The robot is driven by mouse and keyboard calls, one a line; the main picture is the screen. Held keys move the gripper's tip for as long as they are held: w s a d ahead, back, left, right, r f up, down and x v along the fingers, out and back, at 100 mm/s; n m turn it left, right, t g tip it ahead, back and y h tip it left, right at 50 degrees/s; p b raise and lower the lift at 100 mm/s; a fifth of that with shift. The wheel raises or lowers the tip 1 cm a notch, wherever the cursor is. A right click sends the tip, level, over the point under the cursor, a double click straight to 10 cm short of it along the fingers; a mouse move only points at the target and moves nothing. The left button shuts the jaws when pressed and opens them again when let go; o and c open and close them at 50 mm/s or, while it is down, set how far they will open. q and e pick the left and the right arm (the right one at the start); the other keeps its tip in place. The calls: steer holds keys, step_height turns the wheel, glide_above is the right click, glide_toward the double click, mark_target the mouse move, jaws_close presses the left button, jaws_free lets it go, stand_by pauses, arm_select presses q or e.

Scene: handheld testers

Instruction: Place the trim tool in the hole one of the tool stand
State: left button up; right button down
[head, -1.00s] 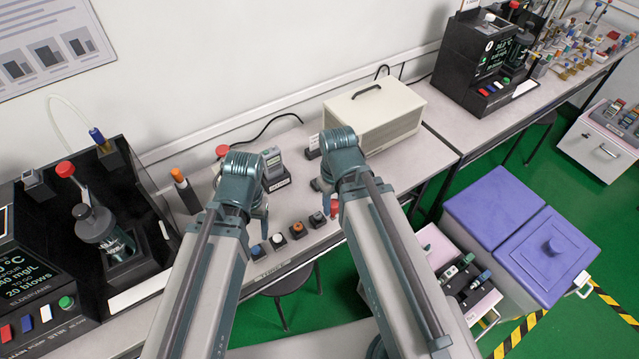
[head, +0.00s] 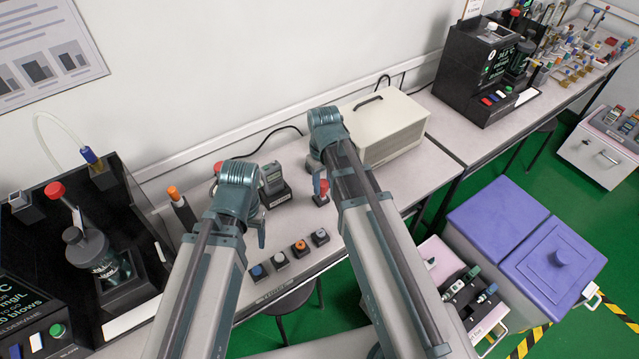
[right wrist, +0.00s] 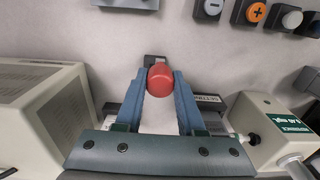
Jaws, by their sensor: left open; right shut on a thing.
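A red-topped piece, apparently the trim tool (right wrist: 160,80), is between the two blue fingers of my right gripper (right wrist: 160,92) in the right wrist view. My right gripper is shut on it. In the head view its red part (head: 321,186) shows below the right wrist, over the bench. A small dark block (right wrist: 155,60) is right behind the red top in the right wrist view. I cannot tell whether the tool is in it or above it. I cannot clearly identify the tool stand. My left gripper (head: 261,234) is open and empty near the bench's front edge.
Several small blocks with coloured tops (head: 299,247) line the bench front. A grey handheld tester (head: 272,180) stands between my arms. A beige box (head: 388,128) stands behind my right gripper. A black apparatus (head: 85,215) is at the left.

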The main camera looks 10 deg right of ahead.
arm_select(q)
steer(key=f+b, duration=0.3)
steer(key=shift+w+a+f+b, duration=0.3)
steer(key=shift+a+f+b, duration=0.05)
steer(key=shift+f+b, duration=0.05)
arm_select(e)
steer(key=f, duration=0.1)
steer(key=w+f, duration=0.2)
steer(key=shift+w+f, duration=0.25)
steer(key=shift+f, duration=0.1)
arm_select(q)
steer(key=shift+f, duration=0.2)
arm_select(e)
steer(key=shift+f, duration=0.25)
arm_select(q)
steer(key=shift+r, duration=0.1)
arm_select(e)
steer(key=c, duration=0.5)
jaws_free()
steer(key=shift+r, duration=0.1)
arm_select(q)
steer(key=shift+r, duration=0.1)
arm_select(e)
steer(key=shift+r, duration=0.15)
